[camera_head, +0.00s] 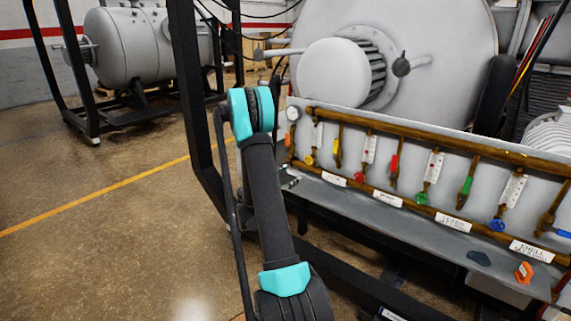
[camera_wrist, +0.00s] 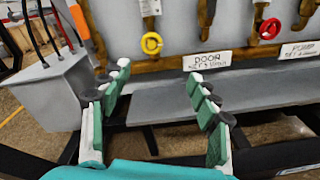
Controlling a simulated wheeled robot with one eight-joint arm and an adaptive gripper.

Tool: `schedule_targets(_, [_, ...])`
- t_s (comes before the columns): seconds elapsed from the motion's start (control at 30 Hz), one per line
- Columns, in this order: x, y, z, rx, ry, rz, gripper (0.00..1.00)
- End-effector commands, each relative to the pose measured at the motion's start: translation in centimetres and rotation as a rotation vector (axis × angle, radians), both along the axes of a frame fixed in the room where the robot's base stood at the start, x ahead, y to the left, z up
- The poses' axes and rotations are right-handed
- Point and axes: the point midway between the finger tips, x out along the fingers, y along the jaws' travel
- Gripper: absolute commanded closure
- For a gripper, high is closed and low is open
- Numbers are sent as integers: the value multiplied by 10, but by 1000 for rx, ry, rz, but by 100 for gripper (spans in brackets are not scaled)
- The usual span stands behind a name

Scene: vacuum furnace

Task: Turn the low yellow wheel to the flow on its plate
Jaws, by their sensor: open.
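The low yellow wheel (camera_wrist: 152,43) is a small ring on the lower brown pipe, upright and facing me, left of centre in the wrist view. It also shows in the head view (camera_head: 310,160), just right of my arm. Its white plate (camera_wrist: 150,7) is right above it, cut by the top edge; its flow marking is too small to read. My gripper (camera_wrist: 160,72) is open and empty, its two green fingers spread below the wheel and apart from it. In the head view my gripper is mostly hidden behind my arm.
A DOOR label (camera_wrist: 208,62) is right of the wheel. A red wheel (camera_wrist: 269,28) with its own plate is farther right. A grey box (camera_wrist: 50,95) with cables stands at left. A grey ledge (camera_head: 400,215) runs under the pipes. A yellow lever (camera_head: 337,150) is close by.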

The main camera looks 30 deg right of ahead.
Motion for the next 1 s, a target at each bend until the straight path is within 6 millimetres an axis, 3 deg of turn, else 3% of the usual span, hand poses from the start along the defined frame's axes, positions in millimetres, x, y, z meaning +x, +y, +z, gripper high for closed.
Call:
schedule_targets(0.33, [11, -21, -4, -62, 44, -1, 38])
schedule_targets(1.0, [58, -138, -4, -59, 42, -1, 38])
